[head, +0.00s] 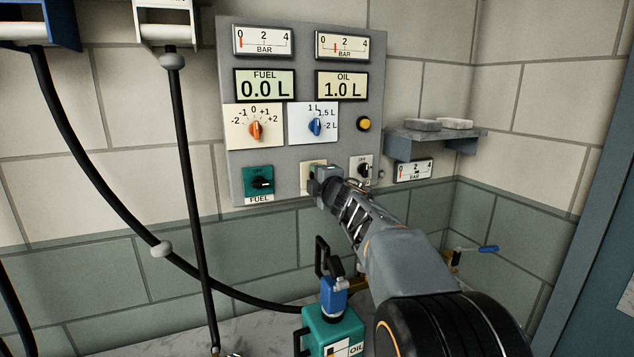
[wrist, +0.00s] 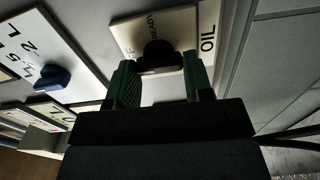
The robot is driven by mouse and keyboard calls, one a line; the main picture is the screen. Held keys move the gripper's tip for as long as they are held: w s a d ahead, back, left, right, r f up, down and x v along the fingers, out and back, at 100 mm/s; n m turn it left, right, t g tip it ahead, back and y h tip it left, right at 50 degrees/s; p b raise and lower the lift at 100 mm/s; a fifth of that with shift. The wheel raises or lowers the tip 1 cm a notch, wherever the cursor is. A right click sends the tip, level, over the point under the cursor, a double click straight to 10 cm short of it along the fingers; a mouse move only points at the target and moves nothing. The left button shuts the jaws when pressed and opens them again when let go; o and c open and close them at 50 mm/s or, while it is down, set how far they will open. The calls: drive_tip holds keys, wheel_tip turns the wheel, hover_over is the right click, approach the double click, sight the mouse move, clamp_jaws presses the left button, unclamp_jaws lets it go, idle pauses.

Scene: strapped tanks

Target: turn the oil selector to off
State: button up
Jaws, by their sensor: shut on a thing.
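The oil selector is a black knob (wrist: 160,54) on a cream plate (wrist: 122,33) lettered OIL in the wrist view. READY and part of another word show on the plate. My gripper (wrist: 160,72) is shut on the knob, with a green-padded finger on each side. The knob's pointer is hard to make out, so I cannot tell its setting. In the head view my gripper (head: 316,183) is at the lower middle of the grey panel (head: 304,150) and hides most of the selector.
The fuel selector (head: 259,182) is to the left and a small black switch (head: 364,168) to the right. Above are the orange dial (head: 255,130), blue dial (head: 316,127) and yellow button (head: 364,124). A green oil can (head: 333,330) stands below my arm. Black hoses (head: 190,180) hang left.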

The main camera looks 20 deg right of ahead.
drive_tip(key=shift+n, duration=0.3)
idle(0.4)
drive_tip(key=o, duration=0.9)
drive_tip(key=s, duration=1.3)
drive_tip(key=shift+s, duration=0.4)
